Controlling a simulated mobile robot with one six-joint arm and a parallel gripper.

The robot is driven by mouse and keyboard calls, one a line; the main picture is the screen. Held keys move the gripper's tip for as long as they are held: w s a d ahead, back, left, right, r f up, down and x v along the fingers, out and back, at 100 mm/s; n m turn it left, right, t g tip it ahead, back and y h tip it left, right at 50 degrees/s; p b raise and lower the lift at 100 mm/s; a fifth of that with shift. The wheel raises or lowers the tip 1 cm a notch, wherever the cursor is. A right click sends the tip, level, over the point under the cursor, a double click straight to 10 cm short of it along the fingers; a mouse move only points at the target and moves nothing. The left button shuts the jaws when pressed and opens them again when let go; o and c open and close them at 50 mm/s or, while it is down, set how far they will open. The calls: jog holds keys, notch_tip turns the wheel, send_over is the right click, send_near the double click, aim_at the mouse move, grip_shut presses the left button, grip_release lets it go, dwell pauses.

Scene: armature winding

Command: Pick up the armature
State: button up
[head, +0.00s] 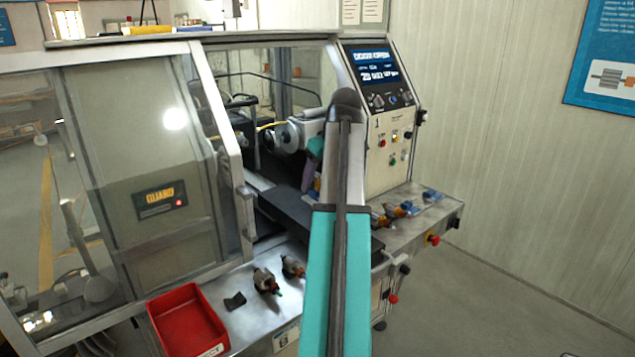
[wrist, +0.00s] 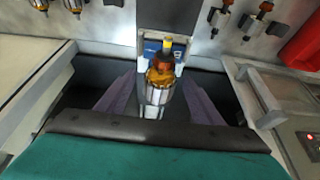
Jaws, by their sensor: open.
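One armature (wrist: 160,78), with a copper-orange winding, a silver core and a yellow tip, shows in the middle of the wrist view. My gripper (wrist: 158,92) is open, with one purple finger on each side of the armature. Gaps show between the fingers and the core, so I see no grip on it. A blue piece with a white label (wrist: 152,48) is just beyond the armature. In the head view my arm hides most of the gripper (head: 313,172) and this armature.
More armatures lie on the bench left (head: 265,281) and right (head: 401,209) in the head view. A red bin (head: 188,322) stands front left. A sliding guard door (head: 140,150) and a control panel (head: 378,78) flank the machine opening.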

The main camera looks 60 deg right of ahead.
aim_at(317, 174)
dwell(0.4)
grip_shut()
jog(key=shift+r, duration=0.2)
jog(key=shift+r+b, duration=0.8)
jog(key=shift+r, duration=0.6)
jog(key=shift+s+a+r, duration=0.1)
jog(key=shift+r, duration=0.05)
jog(key=s+a+r+b, duration=0.1)
jog(key=s+a+b, duration=0.1)
jog(key=s+a, duration=0.7)
jog(key=a, duration=0.3)
jog(key=shift+s+a+r, duration=0.2)
jog(key=shift+s+r, duration=0.05)
jog(key=shift+s, duration=0.05)
jog(key=shift+s, duration=0.1)
